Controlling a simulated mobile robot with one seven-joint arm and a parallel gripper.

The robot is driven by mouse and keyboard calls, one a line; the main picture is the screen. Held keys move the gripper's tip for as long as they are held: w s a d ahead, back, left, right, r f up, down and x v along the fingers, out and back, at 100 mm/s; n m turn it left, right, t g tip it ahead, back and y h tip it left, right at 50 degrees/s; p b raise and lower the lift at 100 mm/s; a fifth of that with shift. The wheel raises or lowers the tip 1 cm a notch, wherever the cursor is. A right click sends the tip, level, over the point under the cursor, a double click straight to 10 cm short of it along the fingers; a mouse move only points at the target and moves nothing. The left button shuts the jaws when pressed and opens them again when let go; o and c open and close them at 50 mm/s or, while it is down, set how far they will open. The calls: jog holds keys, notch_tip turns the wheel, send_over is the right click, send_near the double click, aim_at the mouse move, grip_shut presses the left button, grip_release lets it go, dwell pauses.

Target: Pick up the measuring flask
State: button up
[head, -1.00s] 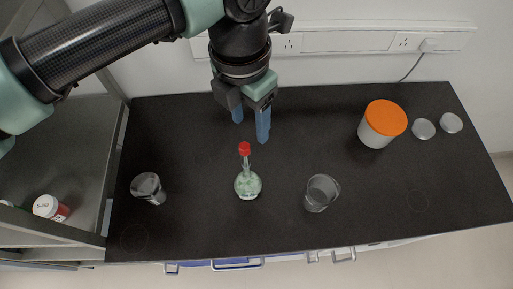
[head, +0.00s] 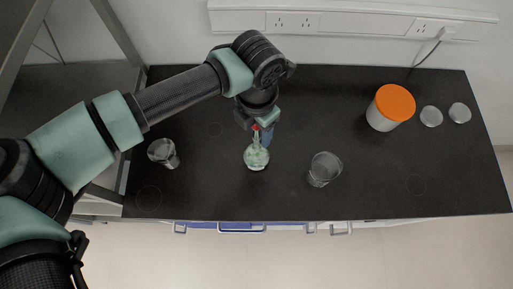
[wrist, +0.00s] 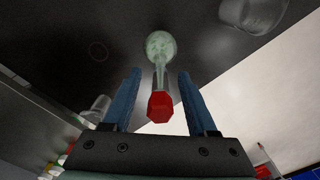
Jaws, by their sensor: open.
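The measuring flask (head: 257,158) stands upright on the black bench, with a round clear body, pale greenish contents and a red stopper. In the wrist view its body (wrist: 160,45), neck and red stopper (wrist: 160,107) line up with the gap between my two blue fingers. My gripper (head: 264,136) is open right at the flask's neck and stopper. In the wrist view my gripper (wrist: 157,90) has one finger on each side of the neck, with visible space on both sides. In the head view the gripper partly hides the stopper.
A clear glass beaker (head: 324,169) stands to the right of the flask, another glass vessel (head: 163,153) to the left. A white jar with an orange lid (head: 391,107) and two small round lidded dishes (head: 431,116) are at the back right. A metal shelf frame borders the left side.

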jog(key=shift+f, duration=0.45)
grip_shut()
dwell(1.1)
